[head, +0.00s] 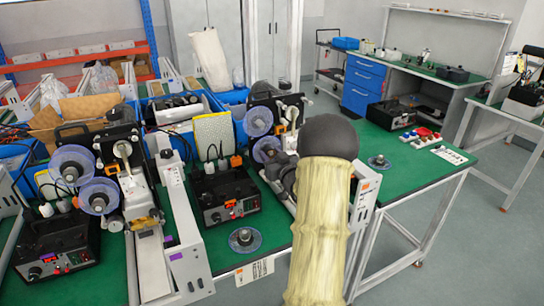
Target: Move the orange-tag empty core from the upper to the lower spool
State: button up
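A coder machine (277,98) stands right of centre, largely hidden behind my arm. A small orange tag (366,186) shows on the white rail just right of my arm. This machine has an upper clear spool (258,121) and a lower clear spool (265,150). I cannot tell which spool carries an empty core. My arm, with a cream sleeve and a dark round joint, rises in front of this machine. My gripper is not visible.
Another coder with two clear spools (72,165) and purple tags stands at left. A black control box (224,193) sits between the machines. Loose clear reels lie on the green bench at the front (245,240) and right (378,162). Red and white small parts (427,136) lie at right.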

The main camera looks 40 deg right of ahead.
jog(key=o, duration=0.3)
jog(key=shift+o, duration=0.2)
jog(key=b+v, duration=0.2)
jog(key=v, duration=1.5)
jog(key=shift+s+b, duration=0.2)
jog(key=shift+b, duration=0.1)
jog(key=shift+w+f, duration=0.1)
jog(key=shift+w, duration=0.05)
